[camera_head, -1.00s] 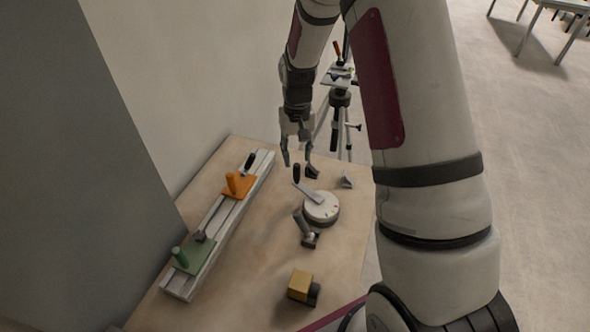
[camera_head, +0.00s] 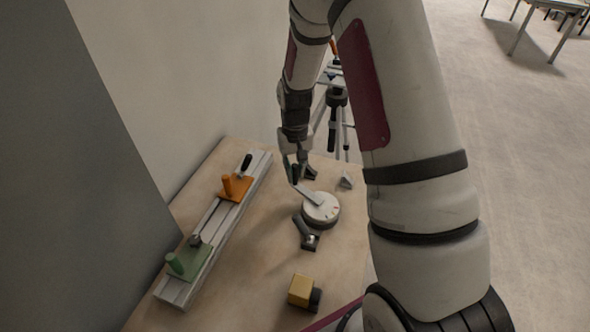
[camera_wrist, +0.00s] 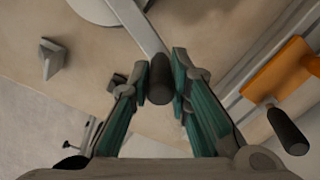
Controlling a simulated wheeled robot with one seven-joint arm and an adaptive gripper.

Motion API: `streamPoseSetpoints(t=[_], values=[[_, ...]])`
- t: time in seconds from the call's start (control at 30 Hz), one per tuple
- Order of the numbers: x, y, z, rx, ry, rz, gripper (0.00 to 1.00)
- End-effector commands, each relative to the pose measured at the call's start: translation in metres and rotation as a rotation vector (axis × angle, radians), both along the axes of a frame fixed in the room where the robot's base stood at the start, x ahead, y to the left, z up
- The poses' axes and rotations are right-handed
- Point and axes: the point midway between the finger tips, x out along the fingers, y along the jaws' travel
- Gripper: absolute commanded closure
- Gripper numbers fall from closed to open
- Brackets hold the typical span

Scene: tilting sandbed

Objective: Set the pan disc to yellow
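The pan disc (camera_head: 321,208) is a round white-topped dial on the table, with small coloured marks by its rim. A pale lever (camera_head: 307,195) runs from it toward the upper left and ends in a black knob. In the wrist view the lever (camera_wrist: 138,28) and the black knob (camera_wrist: 160,82) show, with part of the disc (camera_wrist: 97,8) at the top edge. My gripper (camera_head: 295,178) is lowered at the lever's end. In the wrist view its green-padded fingers (camera_wrist: 160,72) converge on both sides of the knob and appear shut on it. Which mark the lever points to is unclear.
A pale rail (camera_head: 215,228) with an orange carriage (camera_head: 236,188) and a green carriage (camera_head: 187,262) lies left. A dark tilted handle (camera_head: 305,232) stands just below the disc. A yellow block (camera_head: 300,290) is near the front, and a small grey wedge (camera_head: 346,180) right of the lever.

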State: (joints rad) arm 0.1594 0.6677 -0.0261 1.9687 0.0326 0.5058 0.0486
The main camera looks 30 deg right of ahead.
Motion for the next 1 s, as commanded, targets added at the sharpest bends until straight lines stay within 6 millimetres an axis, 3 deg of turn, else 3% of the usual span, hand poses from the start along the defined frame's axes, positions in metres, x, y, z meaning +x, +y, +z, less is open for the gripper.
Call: streamPoseSetpoints(t=[0.23, 0.53, 0.87, 0.9, 1.0], values=[[-0.002, 0.006, 0.001, 0.001, 0.000, 0.052, 1.00], [-0.022, 0.036, 0.001, 0.002, 0.000, 0.406, 1.00], [-0.023, 0.038, 0.000, 0.001, -0.001, 0.442, 1.00], [-0.022, 0.038, 0.000, 0.001, -0.001, 0.442, 0.78], [-0.022, 0.038, 0.000, 0.001, -0.001, 0.442, 0.62]])
